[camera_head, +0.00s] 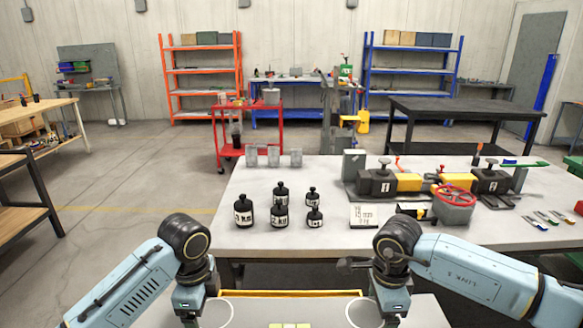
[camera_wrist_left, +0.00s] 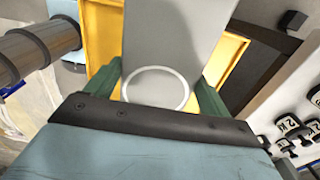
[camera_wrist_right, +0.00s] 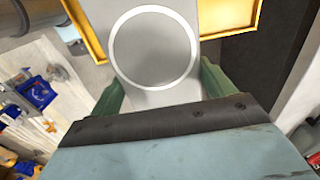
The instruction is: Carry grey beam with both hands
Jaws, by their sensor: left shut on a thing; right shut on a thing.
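The grey beam (camera_head: 290,309) lies across the bottom of the head view, partly cut off by the lower edge. It has a white ring near each end and green-yellow marks at its middle. My left gripper (camera_wrist_left: 160,78) is shut on the beam's left end; its green fingers sit on both sides of the ringed part, and the beam (camera_wrist_left: 178,35) shows in the left wrist view. My right gripper (camera_wrist_right: 160,85) is shut on the right end in the same way, with the beam (camera_wrist_right: 155,92) between its fingers. The fingertips are hidden in the head view.
A yellow-edged tray (camera_head: 290,293) shows just beyond the beam. Ahead stands a light workbench (camera_head: 330,238) with several black weights (camera_head: 281,215), a label card (camera_head: 364,216), yellow-and-black jacks (camera_head: 405,182) and a red handwheel (camera_head: 454,199). Open floor (camera_head: 120,180) lies to the left.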

